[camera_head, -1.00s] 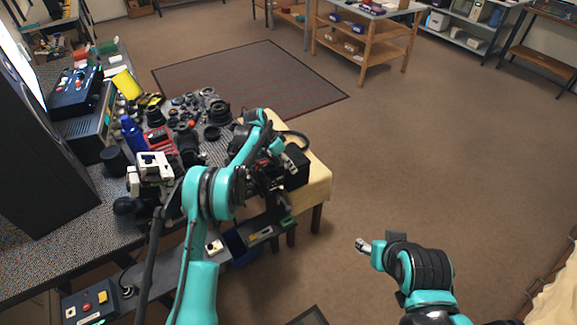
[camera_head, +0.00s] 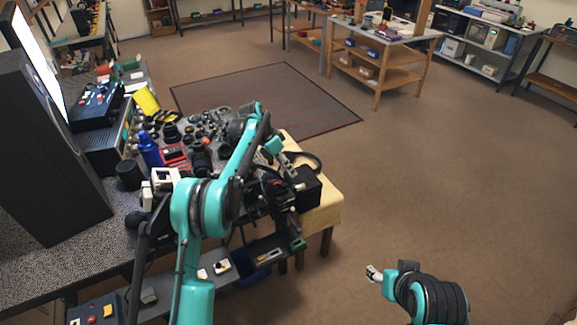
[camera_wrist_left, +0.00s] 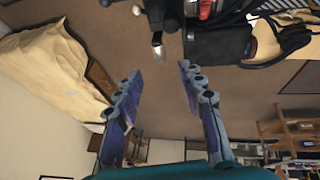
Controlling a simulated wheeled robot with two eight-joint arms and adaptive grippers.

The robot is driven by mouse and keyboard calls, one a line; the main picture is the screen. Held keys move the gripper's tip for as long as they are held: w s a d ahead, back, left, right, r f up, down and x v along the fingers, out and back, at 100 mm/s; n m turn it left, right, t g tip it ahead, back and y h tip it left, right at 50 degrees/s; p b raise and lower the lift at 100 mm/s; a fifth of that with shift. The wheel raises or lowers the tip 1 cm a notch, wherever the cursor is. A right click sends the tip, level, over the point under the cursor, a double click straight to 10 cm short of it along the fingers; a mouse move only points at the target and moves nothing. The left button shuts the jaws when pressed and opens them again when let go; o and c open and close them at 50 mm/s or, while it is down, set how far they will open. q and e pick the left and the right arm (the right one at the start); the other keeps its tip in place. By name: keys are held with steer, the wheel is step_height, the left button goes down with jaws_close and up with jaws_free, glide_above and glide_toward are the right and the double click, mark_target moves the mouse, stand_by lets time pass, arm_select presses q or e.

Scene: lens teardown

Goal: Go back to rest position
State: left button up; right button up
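My left gripper (camera_head: 290,168) is over the yellow-topped table end, close to the black box and dark gear there. In the left wrist view, my left gripper (camera_wrist_left: 160,70) has its two fingers spread apart. My left arm (camera_head: 197,215) rises from the bottom edge and bends over the cluttered table. My right arm (camera_head: 432,298) is at the lower right, over open floor. A small pale tip (camera_head: 374,273) shows at its end, too small to read as open or shut.
The table holds many lenses (camera_head: 171,132), a blue bottle (camera_head: 149,150), a red case (camera_head: 174,157) and a black box (camera_head: 307,187) at the edge. A large black panel (camera_head: 45,150) stands at left. Carpeted floor (camera_head: 430,180) to the right is clear.

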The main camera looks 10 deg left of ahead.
arm_select(q)
steer(key=s+a+r+n+t+y, duration=0.1)
steer(key=s+a+r+n+t, duration=0.15)
steer(key=s+r, duration=0.6)
steer(key=s+a+r+n+t+y, duration=0.1)
steer(key=s+r+n+y, duration=0.15)
steer(key=s+r, duration=0.6)
steer(key=s+a+f+n+t, duration=0.1)
steer(key=s+f, duration=0.3)
steer(key=s, duration=0.7)
steer(key=s+a+f+n+t+y, duration=0.1)
steer(key=s+f+n, duration=0.3)
steer(key=s, duration=0.8)
steer(key=shift+s+a+f+t, duration=0.25)
steer(key=shift+a+f+t, duration=0.2)
steer(key=shift+a, duration=0.2)
steer(key=shift+y, duration=0.25)
